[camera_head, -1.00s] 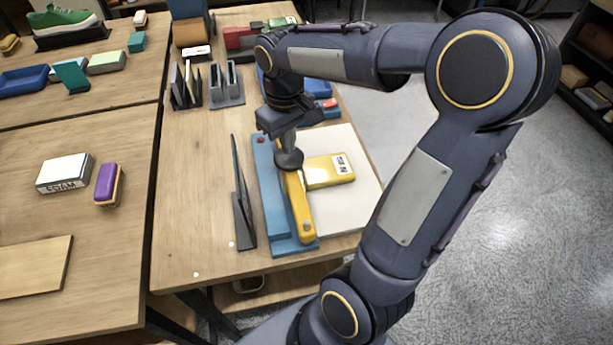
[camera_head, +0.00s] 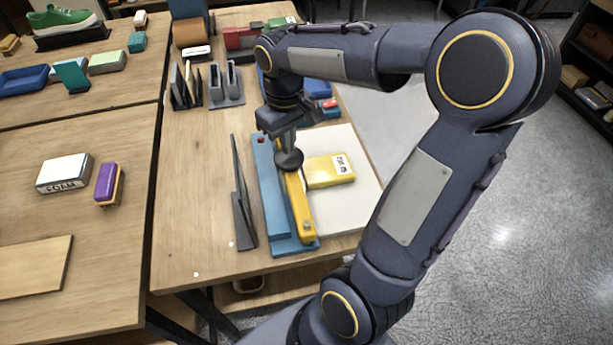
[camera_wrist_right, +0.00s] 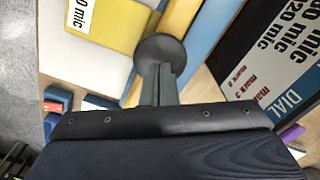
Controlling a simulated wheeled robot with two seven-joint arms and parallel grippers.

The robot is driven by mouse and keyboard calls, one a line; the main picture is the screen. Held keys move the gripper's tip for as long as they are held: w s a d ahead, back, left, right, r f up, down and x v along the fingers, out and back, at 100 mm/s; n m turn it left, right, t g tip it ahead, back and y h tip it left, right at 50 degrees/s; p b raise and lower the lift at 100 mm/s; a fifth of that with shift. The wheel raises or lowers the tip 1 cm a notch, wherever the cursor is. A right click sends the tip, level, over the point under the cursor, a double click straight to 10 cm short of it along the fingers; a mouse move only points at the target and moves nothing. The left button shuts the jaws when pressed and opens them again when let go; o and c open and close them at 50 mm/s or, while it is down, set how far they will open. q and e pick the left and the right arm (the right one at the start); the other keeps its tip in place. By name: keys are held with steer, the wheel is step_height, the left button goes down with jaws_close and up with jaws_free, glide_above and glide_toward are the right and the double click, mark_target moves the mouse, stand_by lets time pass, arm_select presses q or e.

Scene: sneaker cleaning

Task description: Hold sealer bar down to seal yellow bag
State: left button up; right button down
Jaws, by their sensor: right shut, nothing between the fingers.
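The blue sealer (camera_head: 270,205) lies along the right part of the wooden table, with its yellow bar (camera_head: 299,210) lying lengthwise over it. The yellow bag (camera_head: 328,171) lies flat on a white board, its left end at the bar. My right gripper (camera_head: 288,158) points down, shut and empty, its fingertips at a dark round knob on the bar; they look in contact with it. In the right wrist view the shut fingers (camera_wrist_right: 160,85) meet the round knob (camera_wrist_right: 160,52), with the yellow bag (camera_wrist_right: 108,22) beside it. My left gripper is not in view.
A dark upright panel (camera_head: 243,210) stands just left of the sealer. Grey slotted holders (camera_head: 226,90) stand behind. The white board (camera_head: 350,205) is right of the bar. A purple brush (camera_head: 109,182) and a white box lie on the left table.

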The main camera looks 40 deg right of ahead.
mark_target(289, 157)
steer(key=shift+f+b, duration=1.6)
steer(key=shift+f, duration=0.65)
steer(key=shift+s+a+f, duration=0.1)
steer(key=shift+s+f, duration=0.05)
stand_by(0.9)
steer(key=shift+r+p, duration=0.75)
steer(key=shift+p, duration=0.05)
steer(key=shift+r+p, duration=2.85)
steer(key=shift+r, duration=0.55)
